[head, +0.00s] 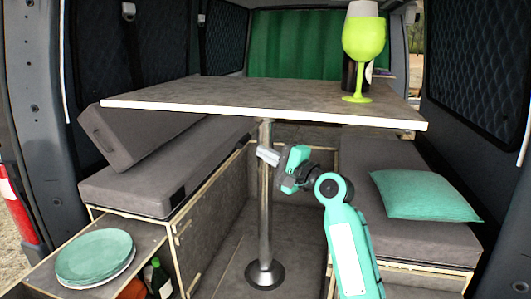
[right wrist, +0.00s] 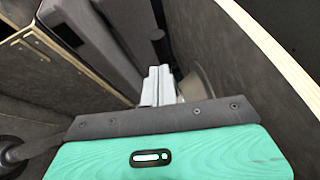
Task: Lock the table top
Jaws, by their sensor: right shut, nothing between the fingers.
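The grey table top (head: 250,98) with a pale front edge stands level on a metal post (head: 265,215) rising from a round floor base. My right gripper (head: 266,155) is under the table top, at the upper part of the post, with its fingers pointing left. Its fingers (right wrist: 160,85) are together with nothing between them. In the right wrist view a dark slim part (right wrist: 158,42) shows just beyond the fingertips; I cannot tell whether it is a lock lever or whether they touch it. The table's pale edge (right wrist: 272,50) runs along the right. My left gripper is out of view.
A lime green goblet (head: 362,50) and a dark bottle stand on the table's right side. Benches with grey cushions (head: 165,170) flank the post, with a teal pillow (head: 425,195) on the right. Teal plates (head: 95,257) sit on a front-left shelf.

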